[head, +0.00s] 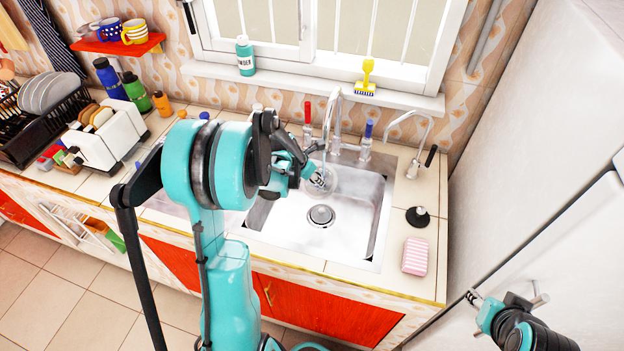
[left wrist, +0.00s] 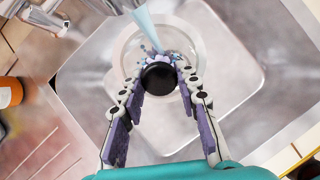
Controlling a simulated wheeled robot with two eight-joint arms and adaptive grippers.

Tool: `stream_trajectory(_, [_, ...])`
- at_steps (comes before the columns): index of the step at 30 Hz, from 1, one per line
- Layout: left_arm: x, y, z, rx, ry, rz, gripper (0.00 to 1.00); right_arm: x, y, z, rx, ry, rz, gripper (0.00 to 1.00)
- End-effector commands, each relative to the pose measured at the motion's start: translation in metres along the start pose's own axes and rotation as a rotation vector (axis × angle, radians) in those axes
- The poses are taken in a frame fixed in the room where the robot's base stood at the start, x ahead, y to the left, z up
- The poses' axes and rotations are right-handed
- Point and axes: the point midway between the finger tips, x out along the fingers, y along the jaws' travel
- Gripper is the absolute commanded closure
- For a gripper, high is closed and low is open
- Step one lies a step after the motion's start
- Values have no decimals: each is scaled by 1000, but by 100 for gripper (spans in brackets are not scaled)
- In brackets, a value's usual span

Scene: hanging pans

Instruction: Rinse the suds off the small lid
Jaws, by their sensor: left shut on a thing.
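The small lid is a clear glass disc (left wrist: 190,40) with a black knob (left wrist: 160,78), seen in the left wrist view. My left gripper (head: 314,172) is shut on the knob and holds the lid over the sink basin (head: 342,222). The lid (head: 328,182) is partly hidden behind the gripper in the head view. A stream of water (left wrist: 147,30) falls from the tap (head: 335,115) onto the lid near the knob. Bluish-white suds (left wrist: 172,57) show beside the knob. My right gripper (head: 490,308) is at the lower right, away from the sink; its jaws are unclear.
A black-knobbed stopper-like piece (head: 418,216) and a pink striped sponge (head: 415,257) lie on the counter right of the sink. Red (head: 307,112) and blue (head: 368,130) tap handles flank the tap. A white toaster (head: 105,140) stands to the left. A white cabinet or fridge is on the right.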

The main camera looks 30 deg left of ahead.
Motion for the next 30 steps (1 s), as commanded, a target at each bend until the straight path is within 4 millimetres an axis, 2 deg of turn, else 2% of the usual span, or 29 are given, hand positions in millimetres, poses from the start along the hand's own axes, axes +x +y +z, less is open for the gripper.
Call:
stream_trajectory(13, [0,-1,0,0,-1,0,100,0,0,0,0,0,0,60])
stream_trajectory(23, [0,-12,0,1,-1,-1,100,2,0,2,0,0,0,60])
stream_trajectory(30, [0,-12,0,0,-1,0,100,2,0,1,0,0,0,60])
